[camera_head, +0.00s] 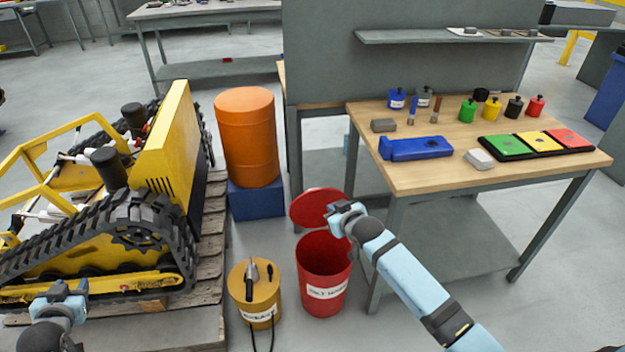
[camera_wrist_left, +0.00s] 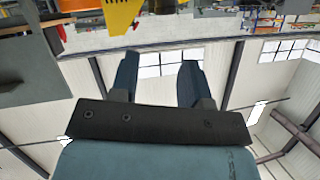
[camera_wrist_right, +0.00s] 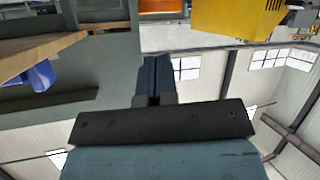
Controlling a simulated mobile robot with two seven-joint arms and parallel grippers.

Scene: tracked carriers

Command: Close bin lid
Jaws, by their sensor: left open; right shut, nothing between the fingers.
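A red bin (camera_head: 322,279) with a white label stands on the floor beside the workbench. Its round red lid (camera_head: 317,204) is raised at the back, and the bin's mouth is open. My right gripper (camera_head: 338,209) is shut with nothing in it, in front of the lid's right part; whether it touches the lid I cannot tell. It also shows shut in the right wrist view (camera_wrist_right: 154,62), where the bin and lid are not visible. My left gripper (camera_head: 62,290) is open and empty at the lower left, beside the tracked carrier; its spread fingers show in the left wrist view (camera_wrist_left: 157,60).
A yellow bin (camera_head: 262,315) with a tool on its lid stands left of the red bin. An orange barrel (camera_head: 247,140) on a blue base stands behind. The yellow tracked carrier (camera_head: 176,145) sits on pallets at left. A workbench (camera_head: 400,185) with parts is close at right.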

